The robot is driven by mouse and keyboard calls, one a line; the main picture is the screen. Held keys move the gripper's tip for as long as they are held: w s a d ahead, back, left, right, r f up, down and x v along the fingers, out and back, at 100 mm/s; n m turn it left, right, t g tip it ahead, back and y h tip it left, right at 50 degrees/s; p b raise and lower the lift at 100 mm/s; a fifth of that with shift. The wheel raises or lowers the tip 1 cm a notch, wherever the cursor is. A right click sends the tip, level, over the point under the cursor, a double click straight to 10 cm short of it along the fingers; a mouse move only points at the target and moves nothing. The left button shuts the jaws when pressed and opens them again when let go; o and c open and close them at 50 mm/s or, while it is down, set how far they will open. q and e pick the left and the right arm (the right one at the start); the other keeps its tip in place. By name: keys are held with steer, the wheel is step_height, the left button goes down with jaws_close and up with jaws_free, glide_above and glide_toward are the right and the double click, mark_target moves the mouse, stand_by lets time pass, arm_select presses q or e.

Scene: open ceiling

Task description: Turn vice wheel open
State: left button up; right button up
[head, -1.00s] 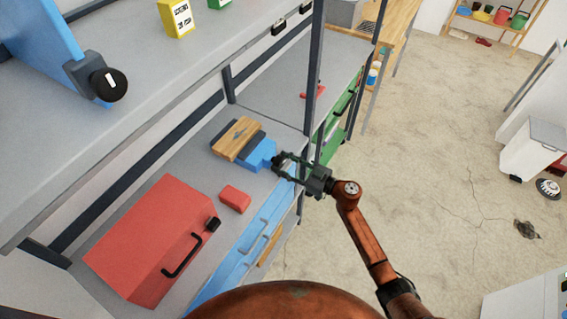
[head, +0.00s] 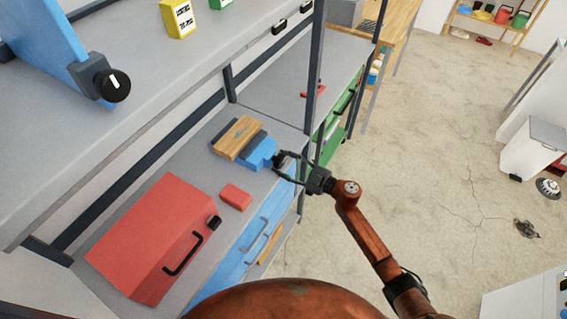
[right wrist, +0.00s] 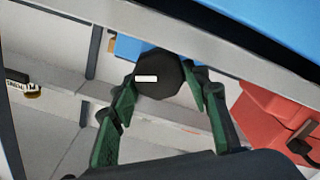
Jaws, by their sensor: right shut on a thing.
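The vice sits on the lower workbench in the head view, with a blue body (head: 258,154) and wooden jaw pieces (head: 237,137) lying toward the back left. Its dark round wheel (right wrist: 159,76), with a white mark, shows in the right wrist view at the front of the blue part. My right gripper (head: 282,161) is at the wheel, and its two green fingers (right wrist: 157,92) are shut on the wheel from both sides. In the head view the wheel is mostly hidden by the fingers. My left gripper is not in view.
A red toolbox (head: 150,240) and a small red box (head: 235,197) stand on the same bench, left of the vice. Blue drawers (head: 250,245) are below the bench edge. A dark shelf post (head: 315,80) rises just behind the gripper. Open floor lies to the right.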

stand_by(0.3)
steer(key=o, duration=1.1)
steer(key=shift+o, duration=0.2)
